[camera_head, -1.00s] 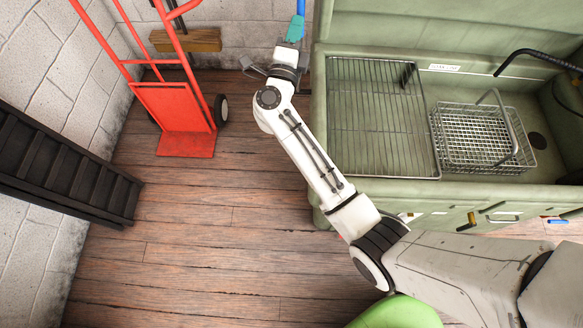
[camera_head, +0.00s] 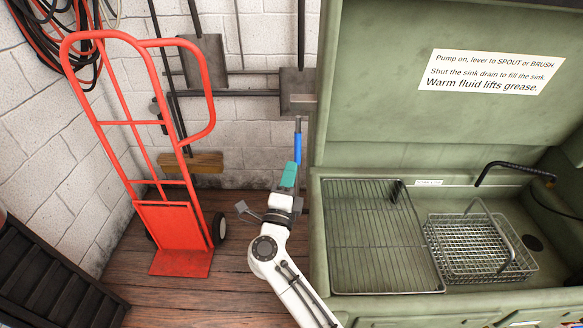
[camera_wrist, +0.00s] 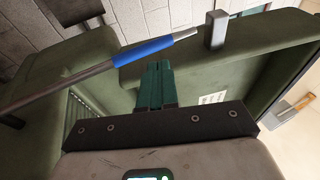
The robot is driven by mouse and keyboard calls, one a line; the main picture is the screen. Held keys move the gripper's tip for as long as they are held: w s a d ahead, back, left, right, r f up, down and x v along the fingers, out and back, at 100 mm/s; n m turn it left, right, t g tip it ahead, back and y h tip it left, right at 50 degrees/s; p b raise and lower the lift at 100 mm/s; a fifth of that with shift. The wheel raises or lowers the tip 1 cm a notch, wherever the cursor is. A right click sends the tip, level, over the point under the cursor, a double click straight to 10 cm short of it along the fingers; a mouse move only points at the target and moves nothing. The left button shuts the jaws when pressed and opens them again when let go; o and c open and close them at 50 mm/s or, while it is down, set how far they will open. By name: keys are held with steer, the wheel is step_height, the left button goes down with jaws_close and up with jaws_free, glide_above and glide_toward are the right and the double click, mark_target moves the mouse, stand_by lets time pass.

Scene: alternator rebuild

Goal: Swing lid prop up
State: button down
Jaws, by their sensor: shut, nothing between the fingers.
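The lid prop is a thin grey rod with a blue sleeve (camera_head: 297,147), at the left side of the green parts washer in the head view. In the wrist view the rod slants up to the right, with its blue sleeve (camera_wrist: 143,50) and pale tip close to a grey block (camera_wrist: 216,30) on the lid's edge. The lid (camera_head: 400,110) stands open. My gripper (camera_head: 290,166) has teal fingers, shut and empty, just below the sleeve. It also shows in the wrist view (camera_wrist: 157,66). I cannot tell whether the fingertips touch the sleeve.
The washer's sink holds a wire rack (camera_head: 375,240) and a mesh basket (camera_head: 475,250), with a black spout (camera_head: 510,168) at right. A red hand truck (camera_head: 172,225) stands left of my arm. The wooden floor between them is partly clear.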

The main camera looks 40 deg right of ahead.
steer(key=s+a, duration=0.5)
steer(key=a, duration=0.1)
steer(key=shift+r+b, duration=0.2)
steer(key=shift+b, duration=0.2)
